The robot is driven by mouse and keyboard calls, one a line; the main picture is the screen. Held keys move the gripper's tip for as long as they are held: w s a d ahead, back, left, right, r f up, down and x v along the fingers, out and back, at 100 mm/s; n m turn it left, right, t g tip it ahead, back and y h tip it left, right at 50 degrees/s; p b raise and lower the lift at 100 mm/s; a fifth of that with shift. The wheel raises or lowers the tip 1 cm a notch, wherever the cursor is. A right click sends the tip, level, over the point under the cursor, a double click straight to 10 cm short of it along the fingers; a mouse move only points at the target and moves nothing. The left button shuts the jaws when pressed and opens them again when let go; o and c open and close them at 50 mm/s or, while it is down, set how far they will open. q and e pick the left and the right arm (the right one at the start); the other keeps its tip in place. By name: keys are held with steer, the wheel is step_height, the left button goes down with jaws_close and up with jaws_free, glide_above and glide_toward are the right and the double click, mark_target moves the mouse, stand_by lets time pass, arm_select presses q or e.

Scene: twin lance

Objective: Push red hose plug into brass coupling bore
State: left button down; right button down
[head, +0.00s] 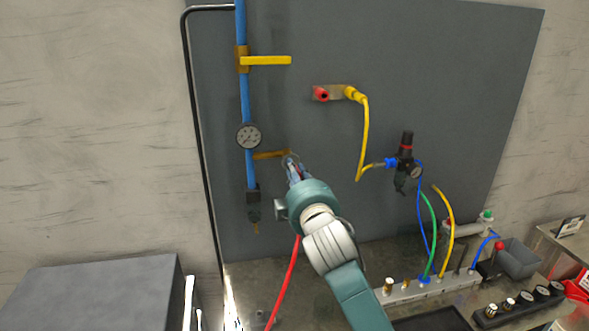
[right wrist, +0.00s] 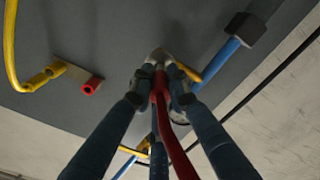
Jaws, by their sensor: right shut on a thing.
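A pale, rounded fitting (right wrist: 158,56), perhaps the brass coupling, shows just beyond the plug tip. Its bore is hidden, so I cannot tell whether the plug is inside it. My left gripper is not in view.
A red fitting (head: 321,94) with a yellow hose (head: 365,130) is above right. A regulator (head: 404,165) hangs farther right. The bench holds a manifold (head: 410,289).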

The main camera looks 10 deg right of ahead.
steer(key=shift+s, duration=0.65)
steer(key=shift+s+p, duration=0.25)
steer(key=shift+p, duration=0.05)
steer(key=shift+r+p, duration=0.1)
steer(key=shift+p, duration=0.65)
stand_by(1.2)
